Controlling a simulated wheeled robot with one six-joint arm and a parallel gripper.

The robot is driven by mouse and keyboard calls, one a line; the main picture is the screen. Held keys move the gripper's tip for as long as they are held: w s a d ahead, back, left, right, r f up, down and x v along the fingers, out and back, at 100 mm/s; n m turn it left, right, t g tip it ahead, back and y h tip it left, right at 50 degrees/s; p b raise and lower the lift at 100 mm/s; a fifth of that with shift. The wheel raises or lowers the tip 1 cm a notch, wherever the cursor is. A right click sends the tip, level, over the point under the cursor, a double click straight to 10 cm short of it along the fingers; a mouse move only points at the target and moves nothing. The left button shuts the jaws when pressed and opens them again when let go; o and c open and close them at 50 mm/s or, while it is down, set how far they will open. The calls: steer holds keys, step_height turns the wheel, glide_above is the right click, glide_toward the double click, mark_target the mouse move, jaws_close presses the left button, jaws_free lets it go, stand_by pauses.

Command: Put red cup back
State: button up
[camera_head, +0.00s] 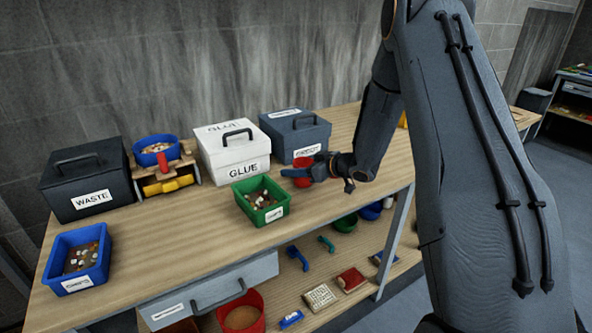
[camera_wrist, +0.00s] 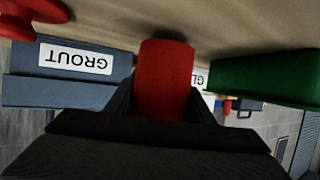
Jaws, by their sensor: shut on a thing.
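The red cup (camera_wrist: 165,75) fills the middle of the wrist view, between the two dark fingers of my gripper (camera_wrist: 163,98). My gripper (camera_head: 320,171) is shut on it. In the head view the red cup (camera_head: 302,178) shows at the fingertips, in front of the grey-blue box and right of the green bin. The fingers partly cover it, and I cannot tell whether it touches the table. Another red thing (camera_wrist: 35,14) is cut off at the upper left of the upside-down wrist view.
The green bin (camera_head: 243,211), white GLUE box (camera_head: 220,160) and grey-blue GROUT box (camera_head: 283,131) stand close by. A black WASTE box (camera_head: 65,183), a wooden stand (camera_head: 149,181) and a blue bin (camera_head: 51,262) are further left. The table (camera_head: 175,235) is bare near its front.

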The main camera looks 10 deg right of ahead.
steer(key=shift+f, duration=0.6)
steer(key=shift+f, duration=0.15)
steer(key=o, duration=1.2)
steer(key=shift+o, duration=0.2)
